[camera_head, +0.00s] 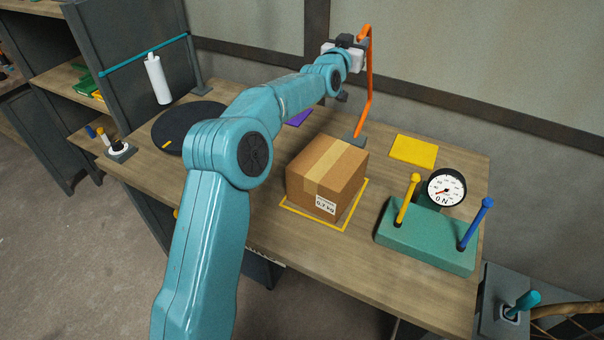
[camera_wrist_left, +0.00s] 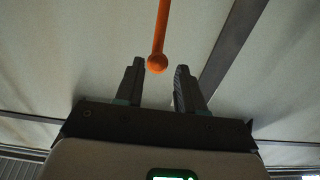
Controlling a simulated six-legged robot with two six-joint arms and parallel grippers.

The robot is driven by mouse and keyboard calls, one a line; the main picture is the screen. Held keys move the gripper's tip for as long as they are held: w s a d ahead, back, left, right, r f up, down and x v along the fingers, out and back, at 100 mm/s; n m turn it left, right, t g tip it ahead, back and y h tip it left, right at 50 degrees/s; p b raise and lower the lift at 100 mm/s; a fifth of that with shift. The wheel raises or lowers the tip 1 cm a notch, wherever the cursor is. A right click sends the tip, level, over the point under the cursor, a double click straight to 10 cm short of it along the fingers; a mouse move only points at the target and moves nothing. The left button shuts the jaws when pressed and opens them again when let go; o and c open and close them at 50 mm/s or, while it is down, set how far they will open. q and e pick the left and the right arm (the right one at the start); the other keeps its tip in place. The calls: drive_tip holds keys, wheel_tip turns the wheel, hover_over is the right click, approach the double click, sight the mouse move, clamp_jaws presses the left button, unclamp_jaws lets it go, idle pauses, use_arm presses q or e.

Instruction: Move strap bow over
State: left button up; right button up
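The orange bow (camera_head: 369,85) rises from a small grey foot (camera_head: 355,141) at the back of the table, behind the cardboard box (camera_head: 318,178), and bends at its top. My left gripper (camera_head: 350,43) is at the bow's upper part. In the left wrist view the left gripper (camera_wrist_left: 160,88) is open, and the orange bow's ball end (camera_wrist_left: 157,63) shows between and just beyond the fingertips. Whether a finger touches it I cannot tell. The box sits upright inside a yellow outline (camera_head: 343,221), with a 0.7 kg label facing front. My right gripper is not in view.
A green block (camera_head: 425,240) with yellow and blue levers and a round dial (camera_head: 446,187) stands right of the box. A yellow pad (camera_head: 414,151) lies behind it.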

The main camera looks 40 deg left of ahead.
use_arm(q)
drive_tip(key=shift+w+r+p, duration=0.3)
drive_tip(key=shift+w+p, duration=0.55)
drive_tip(key=shift+p, duration=0.15)
drive_tip(key=shift+w+f, duration=0.15)
drive_tip(key=shift+f, duration=0.1)
drive_tip(key=shift+c, duration=0.9)
drive_tip(key=shift+a+f, duration=0.1)
drive_tip(key=c, duration=0.3)
drive_tip(key=shift+c, duration=0.2)
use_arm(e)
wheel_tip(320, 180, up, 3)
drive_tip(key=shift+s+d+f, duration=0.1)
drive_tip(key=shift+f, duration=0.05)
use_arm(q)
drive_tip(key=shift+s+f+b, duration=0.2)
drive_tip(key=shift+f+b, duration=0.05)
drive_tip(key=shift+b, duration=0.4)
drive_tip(key=shift+s+d+f+b, duration=0.45)
drive_tip(key=shift+s+f+b, duration=0.15)
drive_tip(key=shift+s+b, duration=1.3)
drive_tip(key=shift+s+d+f+b, duration=0.5)
drive_tip(key=shift+s+b, duration=1.15)
drive_tip(key=shift+b, duration=0.6)
drive_tip(key=shift+s+d+f+b, duration=0.4)
drive_tip(key=shift+s+f+b, duration=0.25)
drive_tip(key=shift+s+b, duration=1.25)
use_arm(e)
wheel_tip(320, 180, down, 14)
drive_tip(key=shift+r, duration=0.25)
